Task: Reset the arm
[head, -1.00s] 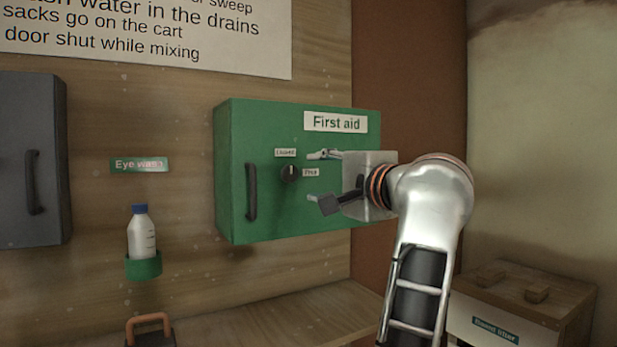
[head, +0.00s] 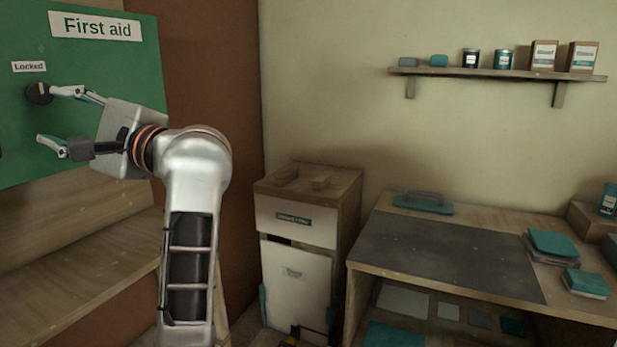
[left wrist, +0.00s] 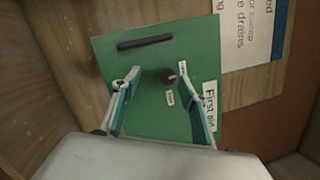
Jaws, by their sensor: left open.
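The green first aid cabinet (head: 130,62) is at the left edge of the head view, cut off there. It carries a dark round knob (head: 38,93) below a "Locked" label (head: 29,66). My left gripper (head: 60,118) is open and empty in front of the cabinet. In the head view its upper fingertip overlaps the knob; contact cannot be told. In the left wrist view the knob (left wrist: 168,76) shows between the two spread fingers, with the cabinet's dark handle (left wrist: 145,42) beyond them. My right gripper is not in view.
A wooden bench (head: 80,260) lies below the cabinet. A wall shelf (head: 500,73) holds tins and cartons.

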